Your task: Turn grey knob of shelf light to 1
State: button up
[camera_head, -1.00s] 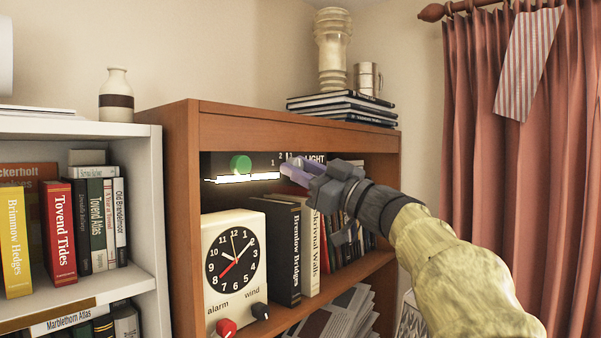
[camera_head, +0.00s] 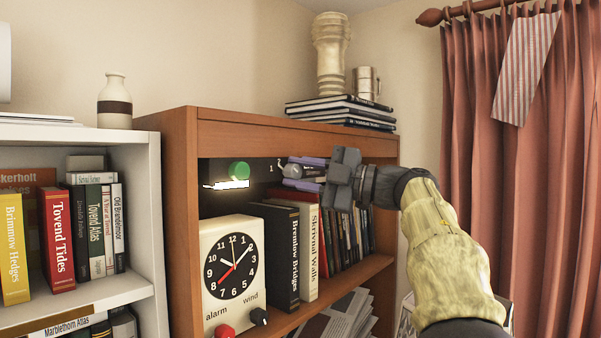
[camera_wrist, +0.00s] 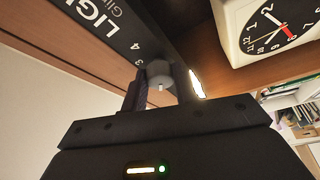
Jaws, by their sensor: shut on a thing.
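The shelf light is a dark panel (camera_head: 262,170) under the top board of the brown bookcase, with a green button (camera_head: 239,170) and a glowing white strip (camera_head: 230,185). The grey knob (camera_head: 291,170) is on its right part, beside a printed 1. In the wrist view the grey knob (camera_wrist: 160,72) sits between the two fingers, near the printed 3, 4 and the word LIGHT. My gripper (camera_head: 297,172) is shut on the knob, its fingers above and below it in the head view. I cannot tell which number the knob points to.
A cream clock (camera_head: 231,265) with a red and a black knob stands just below the panel on the left. Books (camera_head: 285,255) stand upright under my gripper. Red curtains (camera_head: 480,150) hang at the right. Stacked books (camera_head: 342,110) lie on top of the bookcase.

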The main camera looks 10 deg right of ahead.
jog(key=shift+n+g, duration=0.3)
jog(key=shift+n, duration=0.6)
jog(key=o, duration=1)
jog(key=shift+c, duration=0.2)
jog(key=b+v, duration=0.3)
jog(key=v, duration=1.4)
jog(key=shift+s+d+r, duration=0.2)
jog(key=shift+r, duration=0.1)
